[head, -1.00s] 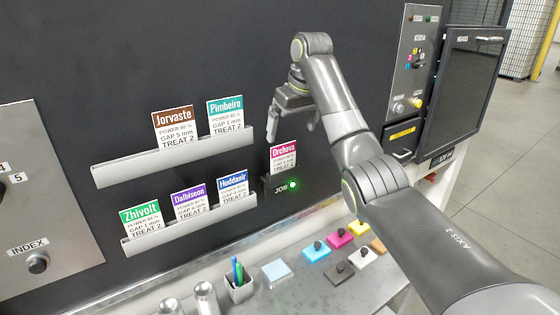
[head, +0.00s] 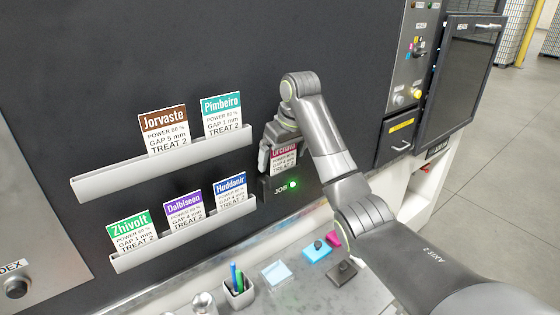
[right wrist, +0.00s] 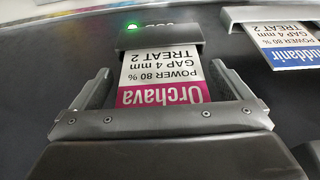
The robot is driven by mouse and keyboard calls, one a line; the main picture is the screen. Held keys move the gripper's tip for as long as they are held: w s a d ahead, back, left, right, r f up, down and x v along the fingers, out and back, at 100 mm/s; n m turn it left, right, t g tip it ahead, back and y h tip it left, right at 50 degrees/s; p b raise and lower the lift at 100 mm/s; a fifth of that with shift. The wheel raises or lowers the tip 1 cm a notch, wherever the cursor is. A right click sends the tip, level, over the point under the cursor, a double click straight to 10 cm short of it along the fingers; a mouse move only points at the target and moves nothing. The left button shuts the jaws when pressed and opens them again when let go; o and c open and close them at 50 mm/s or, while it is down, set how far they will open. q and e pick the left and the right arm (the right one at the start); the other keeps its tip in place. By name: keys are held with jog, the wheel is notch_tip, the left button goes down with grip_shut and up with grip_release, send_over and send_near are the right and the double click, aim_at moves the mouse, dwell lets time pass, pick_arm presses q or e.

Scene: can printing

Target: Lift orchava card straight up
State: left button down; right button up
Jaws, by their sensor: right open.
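The orchava card (head: 284,158) stands in the JOB holder (head: 280,187), whose lamp glows green. In the head view my right gripper hides part of the card. In the right wrist view the card (right wrist: 163,78) shows upside down, with a magenta band, its far end in the holder (right wrist: 160,36). My right gripper (right wrist: 163,84) is open, one finger on each side of the card, with a gap visible on both sides. In the head view the right gripper (head: 280,158) is at the card's upper part. My left gripper is not in view.
An upper rack (head: 100,187) holds the Jorvaste and Pimbeiro cards. A lower rack (head: 125,262) holds Zhivolt, Dalbiseen and Huddanir. The Huddanir card (right wrist: 285,46) is beside the right gripper in the wrist view. A pen cup (head: 238,291) and colored blocks stand on the counter below.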

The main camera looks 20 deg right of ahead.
jog(key=shift+s+d+r, duration=0.1)
jog(key=shift+s+r, duration=0.1)
jog(key=shift+s, duration=0.1)
jog(key=shift+s+d+r, duration=0.1)
jog(key=shift+s+r, duration=0.05)
jog(key=shift+s, duration=0.15)
jog(key=shift+c, duration=1.1)
jog(key=shift+s, duration=0.1)
jog(key=shift+c, duration=2.5)
jog(key=shift+w, duration=0.2)
jog(key=shift+c, duration=1.2)
jog(key=c, duration=0.3)
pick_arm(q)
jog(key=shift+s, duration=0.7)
pick_arm(e)
jog(key=shift+c, duration=0.2)
